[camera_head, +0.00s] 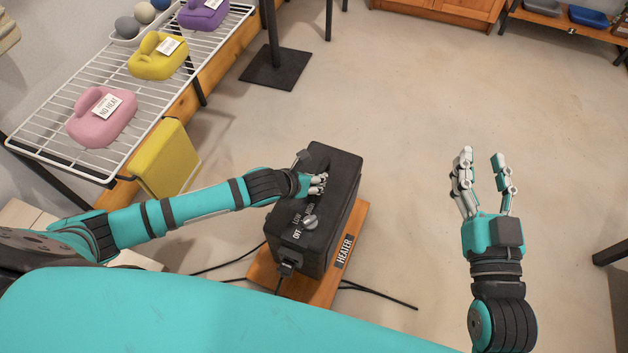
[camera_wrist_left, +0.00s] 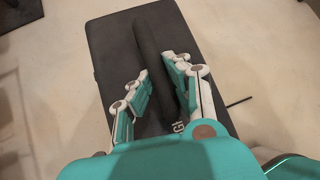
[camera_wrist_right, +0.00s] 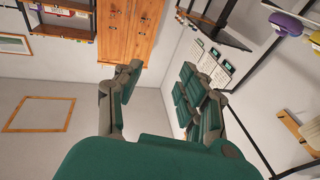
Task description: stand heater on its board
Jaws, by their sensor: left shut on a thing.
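The heater (camera_head: 332,222) is a dark box with a knob and OFF and LOW marks on its top. It stands upright on or just over an orange-brown wooden board (camera_head: 318,288) labelled HEATER; I cannot tell whether it touches the board. My left gripper (camera_head: 318,184) is at the heater's top, shut on its handle. The left wrist view shows the fingers (camera_wrist_left: 160,88) on both sides of the dark handle bar (camera_wrist_left: 152,60). My right gripper (camera_head: 482,165) is raised to the right of the heater, open and empty; it also shows open in the right wrist view (camera_wrist_right: 158,85).
A white wire rack (camera_head: 60,150) at the left holds pink, yellow and purple items; the pink one (camera_head: 100,117) is tagged NO HEAT. A yellow panel (camera_head: 168,160) hangs at its edge. Black cables (camera_head: 385,296) lie by the board. A black post base (camera_head: 275,70) stands behind. The floor right is clear.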

